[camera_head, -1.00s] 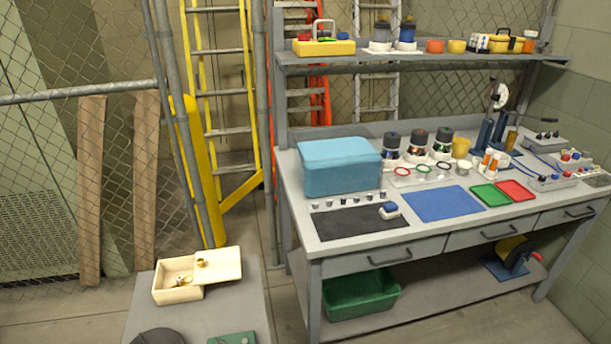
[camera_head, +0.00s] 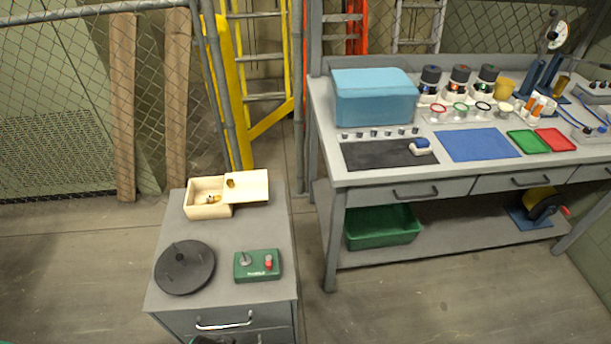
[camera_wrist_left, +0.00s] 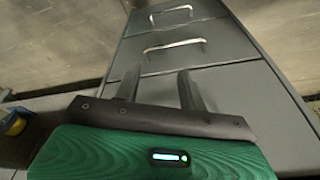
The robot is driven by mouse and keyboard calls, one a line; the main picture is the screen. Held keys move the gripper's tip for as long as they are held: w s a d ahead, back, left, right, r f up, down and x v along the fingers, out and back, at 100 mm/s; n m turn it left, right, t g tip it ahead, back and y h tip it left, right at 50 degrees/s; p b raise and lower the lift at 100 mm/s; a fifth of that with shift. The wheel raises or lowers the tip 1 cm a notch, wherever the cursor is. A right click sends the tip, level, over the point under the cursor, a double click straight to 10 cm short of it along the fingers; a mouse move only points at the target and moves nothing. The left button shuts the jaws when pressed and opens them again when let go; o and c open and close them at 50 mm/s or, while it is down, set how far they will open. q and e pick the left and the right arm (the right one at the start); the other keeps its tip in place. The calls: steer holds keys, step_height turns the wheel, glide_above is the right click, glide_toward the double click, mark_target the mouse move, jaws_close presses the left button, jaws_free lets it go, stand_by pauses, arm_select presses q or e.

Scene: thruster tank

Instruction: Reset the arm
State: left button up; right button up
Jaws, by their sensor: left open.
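My left gripper (camera_wrist_left: 160,88) shows in the left wrist view. Its two dark fingers stand apart with nothing between them. They point toward the front of a grey drawer cabinet (camera_wrist_left: 225,95), which has two bar handles above the fingers in that picture. The fingers seem apart from the handles, but the exact gap is hard to judge. In the head view a small dark shape sits at the bottom edge in front of the cabinet (camera_head: 175,319); I cannot tell what it is. My right gripper is in neither view.
On the cabinet are an open wooden box (camera_head: 205,205), a black round disc (camera_head: 185,268) and a green control box (camera_head: 257,265). At right stands a workbench (camera_head: 400,178) with a blue bin (camera_head: 375,98). A green crate (camera_head: 383,230) is below. Floor is free left of the cabinet.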

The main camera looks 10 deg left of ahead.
arm_select(q)
steer(key=s+f, duration=0.3)
steer(key=f, duration=0.6)
steer(key=s+f, duration=0.4)
steer(key=f, duration=0.6)
steer(key=s+a+f+g, duration=0.1)
steer(key=s+a+f, duration=0.3)
steer(key=s+f, duration=0.8)
steer(key=s, duration=0.3)
steer(key=shift+g, duration=0.4)
